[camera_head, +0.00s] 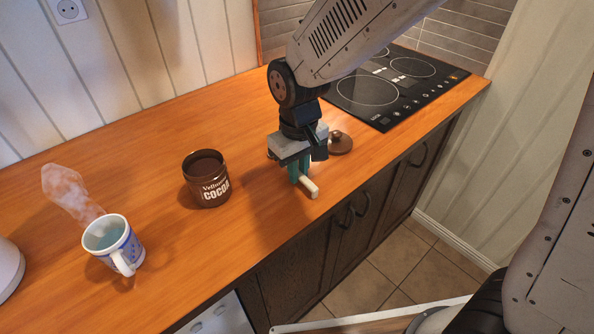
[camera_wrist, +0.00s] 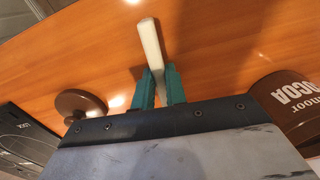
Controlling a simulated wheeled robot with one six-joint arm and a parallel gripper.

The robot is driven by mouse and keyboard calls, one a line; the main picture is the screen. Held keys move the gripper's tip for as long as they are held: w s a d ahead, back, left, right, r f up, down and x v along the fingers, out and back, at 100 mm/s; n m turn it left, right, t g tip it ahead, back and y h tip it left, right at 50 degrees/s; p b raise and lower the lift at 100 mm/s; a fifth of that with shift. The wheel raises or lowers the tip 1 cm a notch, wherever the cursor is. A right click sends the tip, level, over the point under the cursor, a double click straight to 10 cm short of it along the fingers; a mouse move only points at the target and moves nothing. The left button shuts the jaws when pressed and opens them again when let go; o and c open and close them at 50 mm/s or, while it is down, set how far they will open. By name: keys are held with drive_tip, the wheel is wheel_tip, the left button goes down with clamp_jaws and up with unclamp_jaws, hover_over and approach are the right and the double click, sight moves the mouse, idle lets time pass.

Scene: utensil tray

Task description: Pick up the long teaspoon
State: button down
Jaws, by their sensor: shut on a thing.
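My gripper (camera_wrist: 158,88) has teal fingers and is shut on a pale, cream-coloured handle, which I take to be the long teaspoon (camera_wrist: 149,42). In the head view the gripper (camera_head: 299,172) points down close over the wooden counter, and the pale end of the teaspoon (camera_head: 310,188) sticks out from the fingers toward the counter's front edge. The rest of the spoon is hidden behind the gripper. I cannot tell whether the spoon touches the counter.
An open cocoa jar (camera_head: 207,180) stands left of my gripper, and its brown lid (camera_head: 340,142) lies to the right. A steaming mug (camera_head: 113,246) stands at the left. A black hob (camera_head: 388,82) is behind at the right. The counter (camera_head: 120,160) behind the jar is clear.

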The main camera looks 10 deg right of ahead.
drive_tip(key=shift+r, duration=0.15)
drive_tip(key=shift+r, duration=0.7)
drive_tip(key=shift+s+r, duration=0.15)
drive_tip(key=shift+r, duration=0.4)
drive_tip(key=shift+s+r, duration=0.15)
drive_tip(key=shift+r, duration=0.35)
drive_tip(key=s+a+r, duration=0.1)
drive_tip(key=s+a, duration=0.1)
drive_tip(key=s, duration=1.3)
drive_tip(key=shift+a, duration=0.15)
drive_tip(key=shift+s+r, duration=0.1)
